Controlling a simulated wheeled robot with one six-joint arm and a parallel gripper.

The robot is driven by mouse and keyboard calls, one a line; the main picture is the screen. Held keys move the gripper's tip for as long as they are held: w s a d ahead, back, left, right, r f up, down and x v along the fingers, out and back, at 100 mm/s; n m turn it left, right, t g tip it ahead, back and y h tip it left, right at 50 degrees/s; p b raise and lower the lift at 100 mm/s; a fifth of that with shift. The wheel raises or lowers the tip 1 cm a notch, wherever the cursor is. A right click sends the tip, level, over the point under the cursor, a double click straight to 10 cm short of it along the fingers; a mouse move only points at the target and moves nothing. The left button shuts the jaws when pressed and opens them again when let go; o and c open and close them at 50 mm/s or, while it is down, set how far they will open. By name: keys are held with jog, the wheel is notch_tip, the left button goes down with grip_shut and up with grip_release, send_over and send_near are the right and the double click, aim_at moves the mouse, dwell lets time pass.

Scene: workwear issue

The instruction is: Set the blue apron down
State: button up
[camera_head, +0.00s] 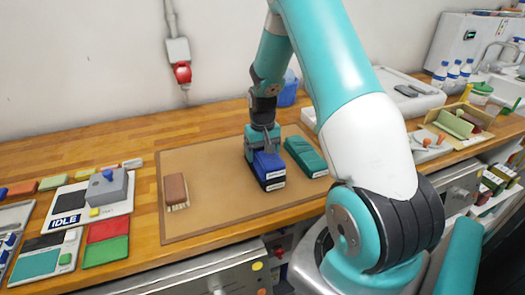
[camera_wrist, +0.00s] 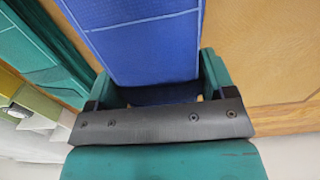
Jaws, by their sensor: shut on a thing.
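The blue apron (camera_head: 268,168) is a folded, thick blue bundle with a pale label on its front edge. It is over the right half of the brown mat (camera_head: 215,215), left of a folded green bundle (camera_head: 306,156). My gripper (camera_head: 263,148) points down and is shut on the blue apron. In the wrist view the blue apron (camera_wrist: 140,35) lies between the two green fingers of my gripper (camera_wrist: 157,80). Its underside is hidden, so I cannot tell whether it touches the mat.
A brown brush (camera_head: 176,188) lies on the mat's left side. Left of the mat are red and green pads (camera_head: 106,240) and a grey device on a panel marked IDLE (camera_head: 68,221). The mat's middle is clear. Trays and bottles (camera_head: 453,72) stand at the right.

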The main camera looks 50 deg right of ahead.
jog(key=shift+f, duration=0.15)
jog(key=o, duration=1)
notch_tip(320, 180, up, 12)
jog(key=shift+f+b, duration=0.1)
jog(key=shift+b, duration=1.15)
jog(key=s+a+r+n+t+y, duration=0.1)
jog(key=s+a+r+n, duration=0.15)
jog(key=a, duration=0.65)
jog(key=s+a+r+n+y, duration=0.1)
jog(key=a+r+n, duration=0.25)
jog(key=a, duration=0.65)
jog(key=s+a+r+n+y, duration=0.1)
jog(key=s+a+n, duration=0.2)
jog(key=s+a, duration=0.4)
jog(key=s+a+r+n+g+y, duration=0.1)
jog(key=s+a+n, duration=0.2)
jog(key=s+a, duration=0.5)
jog(key=s, duration=0.2)
jog(key=shift+s+r, duration=0.4)
jog(key=shift+a, duration=0.1)
